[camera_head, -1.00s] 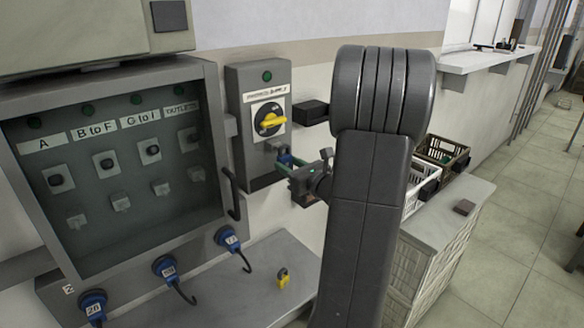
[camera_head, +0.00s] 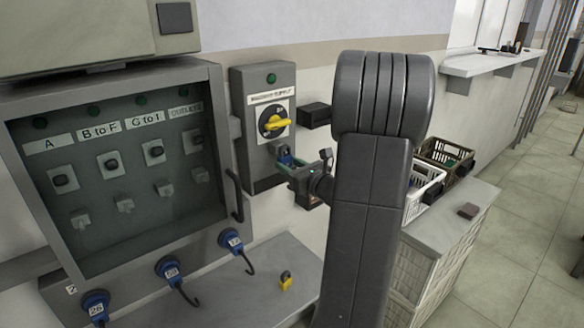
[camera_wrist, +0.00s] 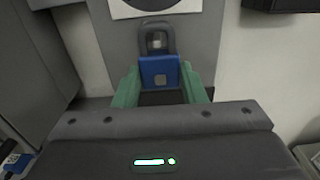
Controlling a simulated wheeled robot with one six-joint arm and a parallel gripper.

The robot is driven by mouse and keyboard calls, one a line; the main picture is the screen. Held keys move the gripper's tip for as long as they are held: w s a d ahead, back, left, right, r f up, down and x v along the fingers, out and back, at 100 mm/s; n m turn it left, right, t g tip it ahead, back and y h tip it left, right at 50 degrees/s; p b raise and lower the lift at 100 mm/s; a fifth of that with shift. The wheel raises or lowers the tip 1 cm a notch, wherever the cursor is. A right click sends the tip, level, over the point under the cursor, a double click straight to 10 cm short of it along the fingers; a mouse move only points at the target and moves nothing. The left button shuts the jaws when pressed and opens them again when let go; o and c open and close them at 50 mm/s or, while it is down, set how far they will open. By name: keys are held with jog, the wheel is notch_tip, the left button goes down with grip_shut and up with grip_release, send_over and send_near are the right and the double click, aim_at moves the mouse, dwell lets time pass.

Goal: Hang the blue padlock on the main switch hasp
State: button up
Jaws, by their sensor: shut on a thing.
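The blue padlock (camera_wrist: 160,72) is held between the green fingers of my gripper (camera_wrist: 160,84), upright with its dark shackle up. In the wrist view the shackle overlaps a small light metal piece on the grey switch box, likely the hasp (camera_wrist: 157,41); I cannot tell whether the shackle passes through it. In the head view my gripper (camera_head: 292,165) is at the lower part of the main switch box (camera_head: 254,178), with the blue padlock (camera_head: 284,157) at its tips. The yellow rotary switch (camera_head: 274,123) is above the padlock.
A glazed panel (camera_head: 222,160) with a handle stands left of the switch box. A yellow padlock (camera_head: 286,281) lies on the grey ledge (camera_head: 232,302) below. A dark block (camera_head: 315,115) sticks out right of the switch. Crates (camera_head: 424,190) stand on the right counter.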

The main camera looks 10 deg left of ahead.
jog(key=shift+w+a, duration=0.35)
jog(key=shift+a, duration=0.05)
jog(key=shift+f+b, duration=0.55)
jog(key=shift+b, duration=0.05)
dwell(0.7)
jog(key=o, duration=1.2)
jog(key=shift+c, duration=0.2)
jog(key=b+v, duration=0.2)
jog(key=v, duration=1.2)
jog(key=shift+a, duration=0.1)
